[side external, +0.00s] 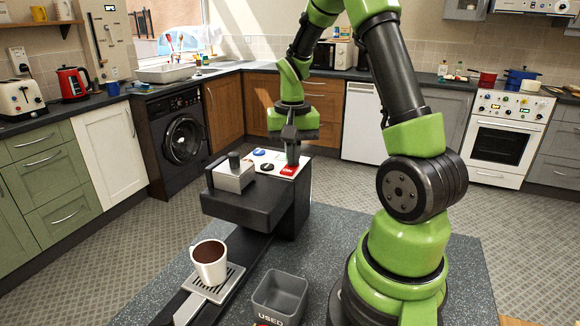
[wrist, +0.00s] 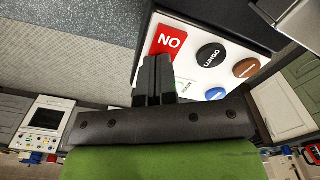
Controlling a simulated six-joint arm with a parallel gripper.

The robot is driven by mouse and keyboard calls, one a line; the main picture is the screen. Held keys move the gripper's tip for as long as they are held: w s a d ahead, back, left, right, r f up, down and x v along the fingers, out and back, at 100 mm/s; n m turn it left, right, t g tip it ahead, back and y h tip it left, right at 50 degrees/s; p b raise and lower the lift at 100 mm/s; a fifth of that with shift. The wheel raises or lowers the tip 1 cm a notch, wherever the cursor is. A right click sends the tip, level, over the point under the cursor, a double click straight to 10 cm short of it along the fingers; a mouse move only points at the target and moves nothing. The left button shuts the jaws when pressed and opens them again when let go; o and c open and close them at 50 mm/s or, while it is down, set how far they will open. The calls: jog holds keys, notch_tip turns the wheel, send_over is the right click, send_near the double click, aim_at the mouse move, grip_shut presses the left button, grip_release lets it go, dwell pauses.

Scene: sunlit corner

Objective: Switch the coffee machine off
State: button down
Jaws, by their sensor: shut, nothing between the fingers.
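The coffee machine (side external: 265,208) is dark, with a white control panel on top, and stands on the speckled worktop. In the wrist view its panel (wrist: 222,30) carries a red switch (wrist: 168,41) with the letters N and O, a black LUNGO button (wrist: 210,54), a brown button (wrist: 246,67) and a blue button (wrist: 215,94). My gripper (side external: 291,160) is shut and empty, pointing down at the red switch end of the panel. In the wrist view its fingertips (wrist: 154,62) overlap the lower edge of the red switch; I cannot tell whether they touch it.
A grey bin marked USED (side external: 279,296) stands in front of the machine, near my base.

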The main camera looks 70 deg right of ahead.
jog(key=shift+r, duration=3.4)
jog(key=shift+a+r, duration=0.2)
jog(key=shift+a, duration=0.05)
jog(key=s+a+r+n+t, duration=0.2)
jog(key=a, duration=0.4)
jog(key=s+a+r+n+t+y, duration=0.1)
jog(key=s+a+r+n+t, duration=0.1)
jog(key=a, duration=0.5)
jog(key=s+a+r+n+t+y, duration=0.1)
jog(key=s+a+r+n+t, duration=0.2)
jog(key=a, duration=0.3)
jog(key=shift+s+a+n, duration=0.25)
jog(key=shift+s+n, duration=0.25)
jog(key=shift+s, duration=0.25)
